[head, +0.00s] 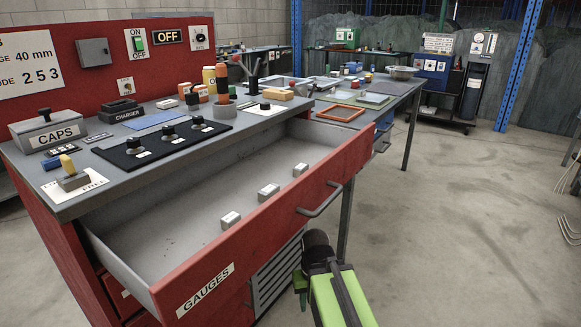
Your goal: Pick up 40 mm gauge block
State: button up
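A red drawer labelled GAUGES (205,287) is pulled open. Several small pale blocks lie apart in a row on its floor: a near block (230,219), a middle block (268,191) and a far block (300,169). Their labels are too small to read, so I cannot tell which is 40 mm. A sign (30,68) on the red back panel shows "40 mm" and "253". My green and black arm is at the lower middle, outside the drawer front. My gripper's fingers cannot be made out.
The drawer handle (320,202) sticks out from the drawer front. The workbench above holds a CAPS box (47,130), a CHARGER (122,112) and a black mat (160,146) with several black knobs.

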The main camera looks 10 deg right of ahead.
aim_at(231, 219)
jog(key=z, duration=0.05)
jog(key=i, duration=1)
jog(key=u, duration=0.05)
